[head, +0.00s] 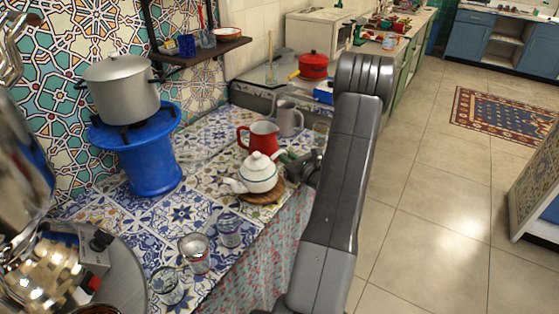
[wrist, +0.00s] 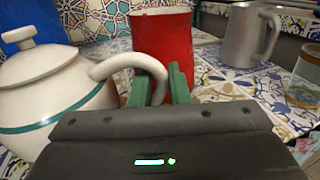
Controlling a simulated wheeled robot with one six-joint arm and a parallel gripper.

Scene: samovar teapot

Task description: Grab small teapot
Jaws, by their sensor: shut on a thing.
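The small teapot (head: 258,175) is white with a thin dark band and a lid. It stands upright on a round brown trivet (head: 262,196) on the tiled counter, its spout to the left. My gripper (head: 287,160) reaches it from the right, at its handle side. In the wrist view the teapot (wrist: 48,92) fills the left, with a green band. Its white handle passes between the green fingers of my gripper (wrist: 160,88), which are shut on it. The handle's lower end is hidden behind the gripper body.
A red mug (head: 260,136) stands just behind the teapot, with a grey pitcher (head: 289,119) beyond it. Glasses (head: 229,230) stand in front. A large pot (head: 120,88) on a blue stand (head: 150,158) is at left.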

